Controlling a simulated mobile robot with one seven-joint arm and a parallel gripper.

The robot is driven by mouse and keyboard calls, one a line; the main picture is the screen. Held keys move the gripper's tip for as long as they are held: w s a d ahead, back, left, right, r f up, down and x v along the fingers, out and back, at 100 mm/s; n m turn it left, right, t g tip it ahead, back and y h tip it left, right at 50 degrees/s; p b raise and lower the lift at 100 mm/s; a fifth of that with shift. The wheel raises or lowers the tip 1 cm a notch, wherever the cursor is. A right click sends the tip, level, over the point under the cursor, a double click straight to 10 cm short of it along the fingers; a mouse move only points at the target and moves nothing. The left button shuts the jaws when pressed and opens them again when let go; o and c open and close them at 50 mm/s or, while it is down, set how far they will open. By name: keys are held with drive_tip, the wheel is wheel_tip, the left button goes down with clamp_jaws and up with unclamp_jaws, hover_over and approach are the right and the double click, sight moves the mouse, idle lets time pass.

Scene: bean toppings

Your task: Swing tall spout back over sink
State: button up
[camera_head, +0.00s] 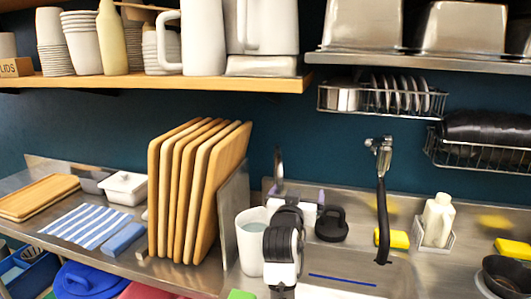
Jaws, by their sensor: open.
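A slim grey upright piece (278,166), which looks like the tall spout seen nearly edge-on, rises behind my gripper; its base is hidden. A second tall fixture (382,190) with a metal head and a dark stem stands to the right. My gripper (297,195) is open, with pale purple-tipped fingers either side, just in front of and below the grey piece. I cannot tell whether they touch. My own black and white arm covers part of the view below it.
Upright wooden boards (195,195) and a white container (251,240) stand left of my gripper. A black object (331,224) sits close on its right. A white bottle (437,220) and yellow sponges (398,239) are farther right. A wire rack (382,100) hangs above.

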drive_tip(key=shift+d, duration=0.1)
drive_tip(key=w+d, duration=0.1)
drive_tip(key=d, duration=0.9)
drive_tip(key=shift+w+d, duration=0.3)
idle(0.5)
drive_tip(key=shift+d, duration=0.1)
drive_tip(key=d+v, duration=0.1)
drive_tip(key=v, duration=0.6)
drive_tip(key=shift+s, duration=0.4)
idle(0.5)
drive_tip(key=shift+d, duration=0.1)
